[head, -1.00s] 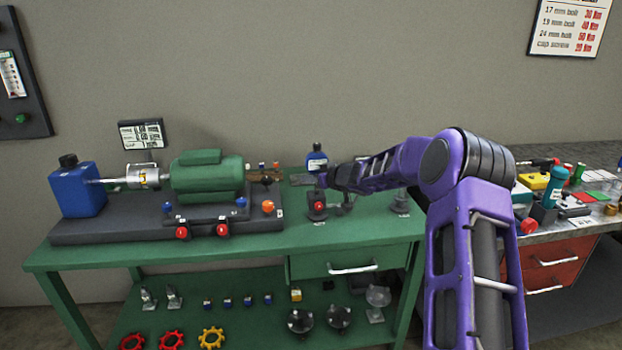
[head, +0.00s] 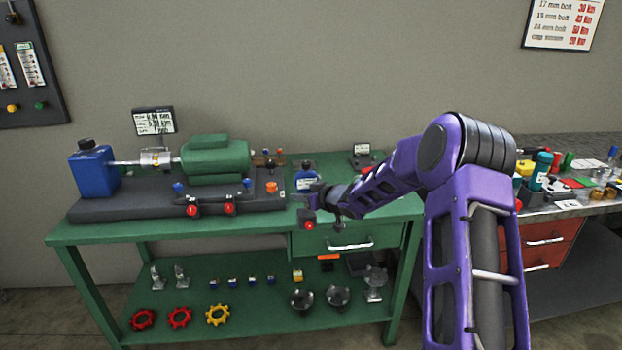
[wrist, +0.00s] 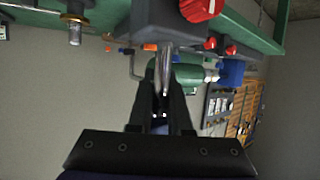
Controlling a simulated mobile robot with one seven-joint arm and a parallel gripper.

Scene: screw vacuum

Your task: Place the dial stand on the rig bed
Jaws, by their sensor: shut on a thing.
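The dial stand (head: 308,219) is a small dark grey block with a red knob, seen in front of the green bench's front edge. My gripper (head: 322,196) is shut on it. In the wrist view my gripper's fingers (wrist: 164,100) close on the stand's metal post, and the grey base (wrist: 168,22) with its red knob shows beyond them. The rig bed (head: 120,209) is a dark grey slab on the left of the bench, left of my gripper. It bears a green motor (head: 215,160) and a blue box (head: 94,172). The stand is apart from the bed.
The bench's lower shelf (head: 250,313) holds gears and other parts. A cluttered grey-topped bench (head: 560,206) is at right.

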